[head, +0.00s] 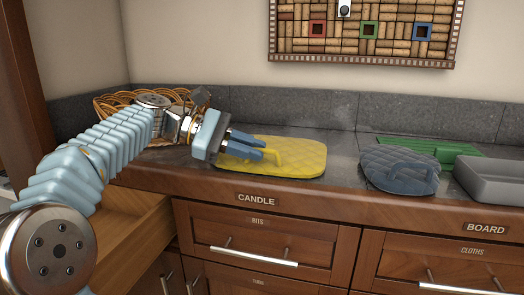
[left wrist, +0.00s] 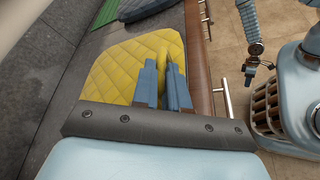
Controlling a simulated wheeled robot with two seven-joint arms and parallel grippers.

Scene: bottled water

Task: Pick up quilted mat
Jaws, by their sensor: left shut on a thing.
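The yellow quilted mat (head: 303,160) lies on the dark counter near its front edge, with a raised yellow loop handle. My left gripper (head: 262,149) reaches over it from the left, its blue fingers shut on the loop. In the left wrist view, the fingers (left wrist: 165,72) stand on both sides of the yellow loop, and the mat (left wrist: 120,65) spreads to the left of them. The mat appears flat on the counter. A second, blue-grey quilted mat (head: 400,175) with its own loop lies farther right.
A wicker basket (head: 112,106) stands behind my left arm. A green ridged board (head: 430,150) and a grey tray (head: 490,182) lie at the right. A wooden drawer (head: 135,235) is open below my left arm. The counter between the two mats is clear.

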